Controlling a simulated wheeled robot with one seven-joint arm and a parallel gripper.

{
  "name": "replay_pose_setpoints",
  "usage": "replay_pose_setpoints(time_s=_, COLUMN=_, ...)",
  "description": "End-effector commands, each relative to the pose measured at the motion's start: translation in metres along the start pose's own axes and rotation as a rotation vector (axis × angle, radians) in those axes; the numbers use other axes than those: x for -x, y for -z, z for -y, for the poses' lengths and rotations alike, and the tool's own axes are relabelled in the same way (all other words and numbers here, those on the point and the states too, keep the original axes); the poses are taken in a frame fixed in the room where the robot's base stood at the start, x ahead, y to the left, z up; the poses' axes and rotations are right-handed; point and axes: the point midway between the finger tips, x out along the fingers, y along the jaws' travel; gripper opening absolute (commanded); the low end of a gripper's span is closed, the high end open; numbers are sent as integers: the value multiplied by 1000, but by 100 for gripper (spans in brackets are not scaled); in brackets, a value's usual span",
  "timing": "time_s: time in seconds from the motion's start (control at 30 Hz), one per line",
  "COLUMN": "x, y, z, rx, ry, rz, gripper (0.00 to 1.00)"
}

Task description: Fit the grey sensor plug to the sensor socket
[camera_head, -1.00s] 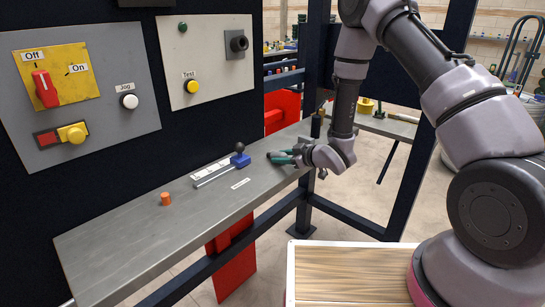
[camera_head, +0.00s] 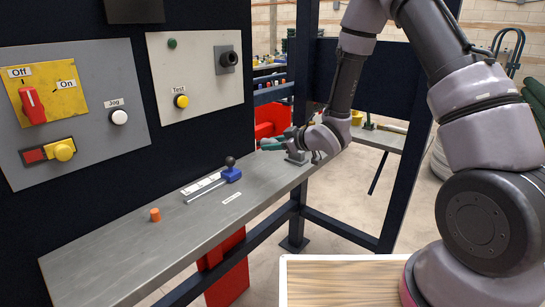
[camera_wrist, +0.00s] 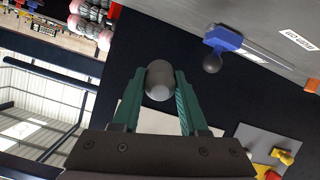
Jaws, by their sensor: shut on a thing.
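My gripper (camera_head: 272,144) has green fingers, which also show in the wrist view (camera_wrist: 160,88). It is shut on the grey sensor plug (camera_wrist: 159,80), a rounded grey piece between the fingertips. The plug is hard to make out in the head view. My gripper is over the far right end of the grey shelf (camera_head: 150,240). The sensor socket appears to be the dark round opening on a grey square plate (camera_head: 228,59), at the upper right of the white panel (camera_head: 198,98). My gripper is below and to the right of it, apart from it.
A small grey block (camera_head: 297,157) shows on the shelf below my gripper. A blue slider (camera_head: 231,174) with a dark knob and an orange peg (camera_head: 155,215) stand on the shelf. A dark frame post (camera_head: 303,90) rises beside my arm. A grey switch panel (camera_head: 90,125) is at left.

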Motion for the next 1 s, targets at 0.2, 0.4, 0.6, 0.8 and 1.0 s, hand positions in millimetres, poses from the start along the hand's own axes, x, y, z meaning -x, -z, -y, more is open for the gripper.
replay_pose_setpoints(time_s=0.2, x=12, y=70, z=-19, rx=103, ry=-2, rz=-33, gripper=0)
replay_pose_setpoints(time_s=0.4, x=41, y=162, z=-38, rx=274, ry=-20, rz=-55, gripper=0)
replay_pose_setpoints(time_s=0.6, x=76, y=231, z=-50, rx=423, ry=-59, rz=-56, gripper=0)
replay_pose_setpoints(time_s=0.8, x=96, y=263, z=-54, rx=498, ry=-87, rz=-51, gripper=0)
replay_pose_setpoints(time_s=1.0, x=100, y=268, z=-55, rx=512, ry=-91, rz=-48, gripper=0)
